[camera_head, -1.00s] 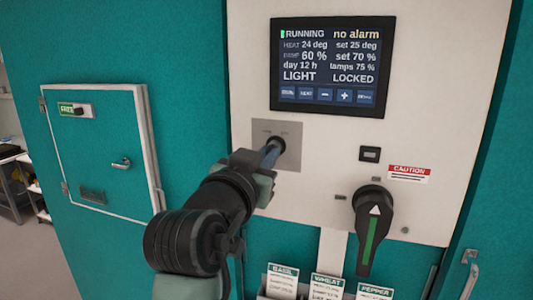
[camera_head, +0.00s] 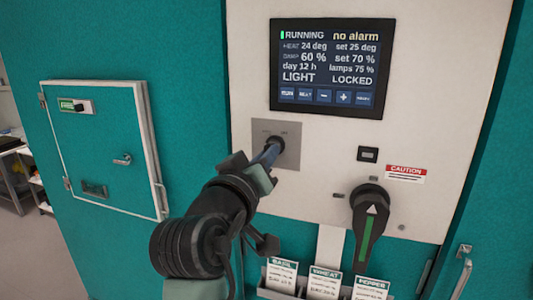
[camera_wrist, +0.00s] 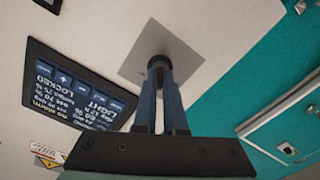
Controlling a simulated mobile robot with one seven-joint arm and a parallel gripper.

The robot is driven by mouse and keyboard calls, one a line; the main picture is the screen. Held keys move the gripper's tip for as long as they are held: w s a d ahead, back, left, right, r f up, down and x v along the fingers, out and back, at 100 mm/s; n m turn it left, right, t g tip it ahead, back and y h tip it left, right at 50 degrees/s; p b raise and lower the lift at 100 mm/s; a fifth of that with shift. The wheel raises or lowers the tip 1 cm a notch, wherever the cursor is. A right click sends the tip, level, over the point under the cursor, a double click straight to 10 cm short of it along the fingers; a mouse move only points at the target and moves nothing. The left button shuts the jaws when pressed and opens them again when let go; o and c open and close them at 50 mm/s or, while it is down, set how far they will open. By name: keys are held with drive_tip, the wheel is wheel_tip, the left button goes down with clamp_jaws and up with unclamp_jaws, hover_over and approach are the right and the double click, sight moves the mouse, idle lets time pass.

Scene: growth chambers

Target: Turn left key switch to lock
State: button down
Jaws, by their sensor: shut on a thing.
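The key switch (camera_head: 279,141) is a dark round lock on a grey square plate (camera_head: 292,160) on the white panel, below and left of the screen. My gripper (camera_head: 271,153) reaches it from the lower left, its blue fingers shut on the key at the switch. In the wrist view the two fingers (camera_wrist: 160,64) converge on the dark switch, in front of the grey plate (camera_wrist: 138,47). The fingers hide most of the key, so its exact angle is hard to tell. The screen (camera_head: 332,68) reads RUNNING, no alarm, LIGHT and LOCKED.
A black rotary handle (camera_head: 371,222) with a green stripe sits to the lower right, under a red CAUTION label (camera_head: 405,174). A small teal door (camera_head: 105,150) is at left. Labelled seed cards (camera_head: 325,284) stand in a holder below.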

drive_tip(key=shift+f, duration=0.1)
idle(0.3)
drive_tip(key=c, duration=1)
unclamp_jaws()
drive_tip(key=b+v, duration=0.5)
drive_tip(key=v, duration=0.8)
